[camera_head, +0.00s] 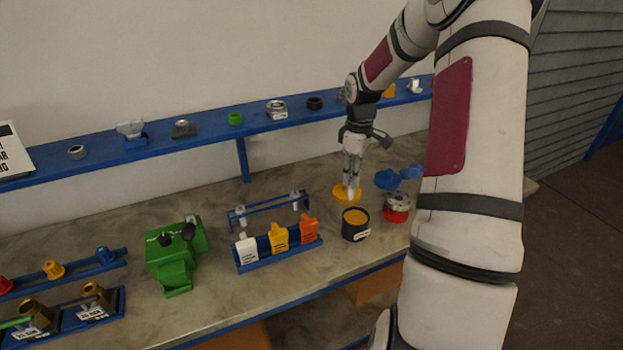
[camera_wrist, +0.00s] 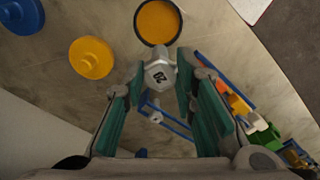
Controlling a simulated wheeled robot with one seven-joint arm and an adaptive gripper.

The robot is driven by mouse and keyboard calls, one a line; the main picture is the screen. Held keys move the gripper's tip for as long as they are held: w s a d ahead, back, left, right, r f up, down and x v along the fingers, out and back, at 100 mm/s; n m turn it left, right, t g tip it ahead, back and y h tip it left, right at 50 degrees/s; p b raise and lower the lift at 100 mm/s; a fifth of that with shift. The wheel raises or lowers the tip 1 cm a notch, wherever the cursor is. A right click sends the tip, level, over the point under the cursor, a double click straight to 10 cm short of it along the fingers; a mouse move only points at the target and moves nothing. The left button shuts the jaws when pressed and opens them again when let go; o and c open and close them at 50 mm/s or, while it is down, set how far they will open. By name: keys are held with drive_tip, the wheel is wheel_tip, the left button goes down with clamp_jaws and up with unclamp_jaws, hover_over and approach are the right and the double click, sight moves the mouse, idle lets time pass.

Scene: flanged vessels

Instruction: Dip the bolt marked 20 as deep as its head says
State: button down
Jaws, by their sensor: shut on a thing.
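My gripper (camera_head: 352,172) points down above the bench, behind the black pot. It is shut on a silver hex-head bolt whose head, marked 20 (camera_wrist: 160,75), faces the wrist camera between the two fingers. The bolt's lower part shows small and pale below the fingers in the head view (camera_head: 351,190). The black pot (camera_head: 347,234), full of orange-yellow stuff, stands open in front of the gripper. The bolt's depth marking, other than 20, cannot be read.
A yellow lid (camera_head: 340,195) lies beside the pot, and blue lids (camera_head: 387,179) lie to the right near a red-based flanged vessel (camera_head: 396,212). A blue rack (camera_head: 268,207) with bolts and a holder of coloured tags (camera_head: 279,236) stand left. A green device (camera_head: 175,255) stands farther left.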

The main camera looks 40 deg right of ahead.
wheel_tip(320, 180, down, 6)
drive_tip(key=s+d+b, duration=0.1)
drive_tip(key=s+b, duration=0.1)
drive_tip(key=shift+d+r+b, duration=0.15)
drive_tip(key=shift+b, duration=0.25)
drive_tip(key=shift+f, duration=1.95)
idle(1.1)
drive_tip(key=shift+r, duration=0.1)
wheel_tip(320, 180, up, 9)
drive_tip(key=p, duration=0.3)
idle(1.2)
